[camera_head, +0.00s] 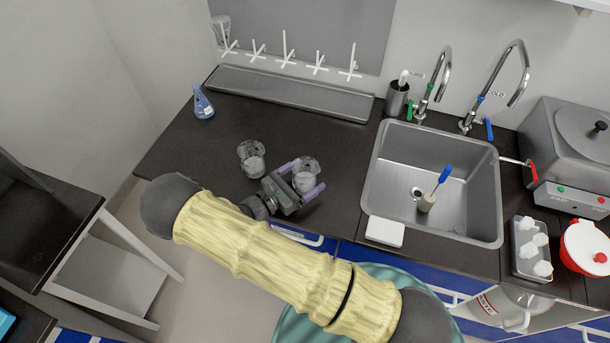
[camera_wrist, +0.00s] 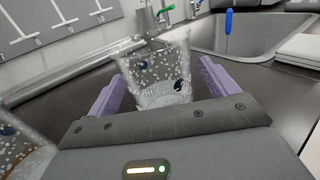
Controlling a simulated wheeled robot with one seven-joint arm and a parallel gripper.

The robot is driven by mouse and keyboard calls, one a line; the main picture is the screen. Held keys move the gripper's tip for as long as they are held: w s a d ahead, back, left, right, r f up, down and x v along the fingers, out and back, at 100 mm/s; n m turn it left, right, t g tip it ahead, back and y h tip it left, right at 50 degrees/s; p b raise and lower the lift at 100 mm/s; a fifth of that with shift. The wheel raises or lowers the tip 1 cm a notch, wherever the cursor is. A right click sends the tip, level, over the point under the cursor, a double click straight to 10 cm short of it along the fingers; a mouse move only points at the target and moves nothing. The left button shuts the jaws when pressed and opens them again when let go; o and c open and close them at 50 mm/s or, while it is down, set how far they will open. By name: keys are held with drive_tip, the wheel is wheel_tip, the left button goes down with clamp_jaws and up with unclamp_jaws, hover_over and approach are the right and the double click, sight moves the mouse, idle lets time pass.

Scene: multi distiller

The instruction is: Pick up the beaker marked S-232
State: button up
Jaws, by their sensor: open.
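A clear glass beaker (camera_head: 307,168) with speckles stands on the dark counter. It also shows in the wrist view (camera_wrist: 162,72), between the two purple fingers of my gripper (camera_head: 302,178). The fingers are open, one on each side of this beaker; contact cannot be told. A second clear beaker (camera_head: 251,158) stands to the left, and its edge shows at the lower left of the wrist view (camera_wrist: 22,140). Dark print is on the beaker between the fingers, but I cannot read a mark S-232 on either one. My gripper body hides the beaker's lower part in the wrist view.
A blue flask (camera_head: 203,103) stands at the back left. A metal trough (camera_head: 290,93) runs below a peg rack (camera_head: 287,62). The sink (camera_head: 400,170) with taps is to the right, with a white block (camera_head: 385,231) on its front edge. The counter left of the beakers is clear.

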drive_tip(key=shift+w+d, duration=0.45)
drive_tip(key=shift+d, duration=0.1)
drive_tip(key=shift+c, duration=0.3)
drive_tip(key=c, duration=1.1)
drive_tip(key=shift+r, duration=0.2)
drive_tip(key=shift+c, duration=0.2)
wheel_tip(320, 180, up, 10)
drive_tip(key=b, duration=0.1)
drive_tip(key=shift+f, duration=0.2)
idle(0.3)
